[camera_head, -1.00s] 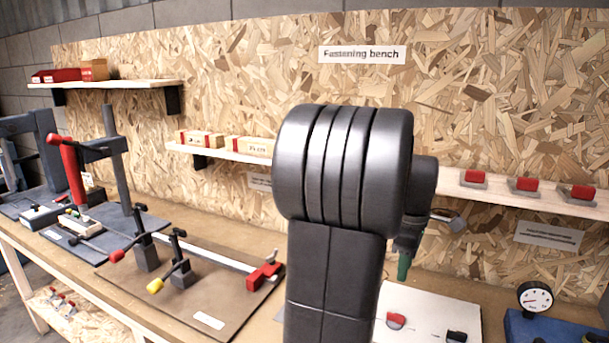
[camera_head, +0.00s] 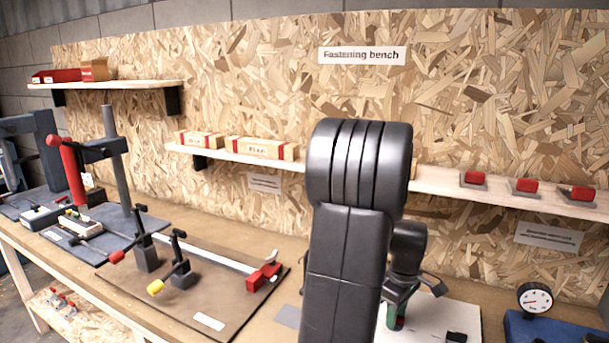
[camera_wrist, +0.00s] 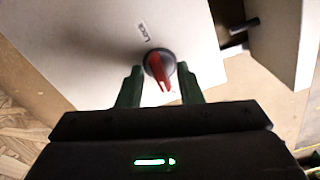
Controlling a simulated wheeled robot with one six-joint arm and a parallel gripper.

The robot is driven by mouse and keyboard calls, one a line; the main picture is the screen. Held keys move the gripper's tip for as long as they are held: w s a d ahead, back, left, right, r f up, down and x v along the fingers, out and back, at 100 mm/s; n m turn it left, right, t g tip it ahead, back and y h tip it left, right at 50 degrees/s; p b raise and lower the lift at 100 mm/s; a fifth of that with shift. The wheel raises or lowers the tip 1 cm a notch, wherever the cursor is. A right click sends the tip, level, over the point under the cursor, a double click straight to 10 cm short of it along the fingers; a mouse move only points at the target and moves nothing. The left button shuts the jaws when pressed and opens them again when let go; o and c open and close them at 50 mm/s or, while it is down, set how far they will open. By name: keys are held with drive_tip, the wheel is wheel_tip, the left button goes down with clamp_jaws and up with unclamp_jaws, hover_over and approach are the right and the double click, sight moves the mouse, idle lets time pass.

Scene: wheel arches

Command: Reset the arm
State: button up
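My gripper (camera_wrist: 158,72) points down at a white panel (camera_wrist: 100,45), with its two green fingers apart. A round dark knob with a red pointer (camera_wrist: 159,66) sits on the panel between and just beyond the fingertips, with a small gap showing on each side. A printed label near it seems to read LOCK. In the head view my gripper (camera_head: 397,312) is low over the white panel (camera_head: 432,312), partly hidden by my arm. The red knob is hidden there.
A black knob (camera_head: 456,337) is on the same panel. A blue block with a dial gauge (camera_head: 535,298) stands to the right. Clamps on a brown board (camera_head: 215,290) lie left. A shelf with red switches (camera_head: 524,186) runs behind my arm.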

drive_tip(key=m, duration=0.6)
idle(0.5)
